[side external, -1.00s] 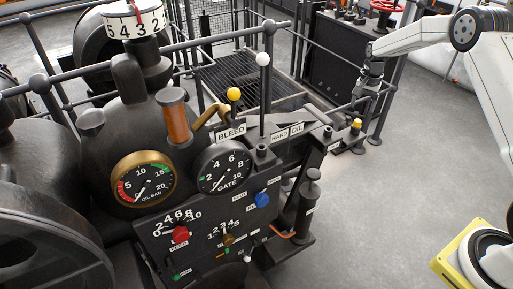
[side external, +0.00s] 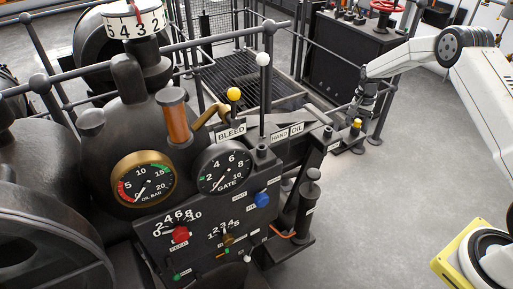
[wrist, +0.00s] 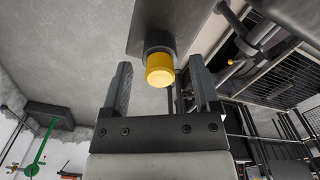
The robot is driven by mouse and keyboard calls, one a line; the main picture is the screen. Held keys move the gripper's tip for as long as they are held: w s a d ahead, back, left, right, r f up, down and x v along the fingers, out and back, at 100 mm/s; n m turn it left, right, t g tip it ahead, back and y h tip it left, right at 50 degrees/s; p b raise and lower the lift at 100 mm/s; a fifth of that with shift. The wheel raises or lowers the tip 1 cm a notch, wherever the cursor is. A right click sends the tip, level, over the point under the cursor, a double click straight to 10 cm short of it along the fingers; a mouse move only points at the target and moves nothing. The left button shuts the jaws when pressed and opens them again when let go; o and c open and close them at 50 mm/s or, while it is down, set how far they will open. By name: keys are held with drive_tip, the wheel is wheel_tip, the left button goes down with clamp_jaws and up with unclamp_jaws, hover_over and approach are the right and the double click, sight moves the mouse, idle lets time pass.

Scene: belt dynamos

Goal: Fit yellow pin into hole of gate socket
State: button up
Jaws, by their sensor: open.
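The yellow pin (side external: 357,123) stands upright on a small dark ledge (side external: 346,146) at the right end of the machine. In the wrist view the yellow pin (wrist: 160,69) shows its round yellow head on a dark collar, between my two fingers. My gripper (side external: 357,110) is close above the pin in the side view, and small against the background there. In the wrist view my gripper (wrist: 160,78) is open, with a clear gap on each side of the pin. I cannot make out for certain which part is the gate socket, and its hole does not show.
The black machine carries gauges, including the GATE dial (side external: 224,169), and a tall lever with a white knob (side external: 263,59). A yellow-knobbed lever (side external: 234,94) stands beside it. A dark railing post (side external: 381,112) rises behind the pin.

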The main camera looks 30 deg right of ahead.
sight(357, 120)
clamp_jaws()
drive_tip(key=shift+r, duration=0.1)
drive_tip(key=shift+r, duration=2.15)
drive_tip(key=shift+a+r, duration=0.1)
drive_tip(key=a+r, duration=0.9)
drive_tip(key=a, duration=0.5)
drive_tip(key=shift+r, duration=0.1)
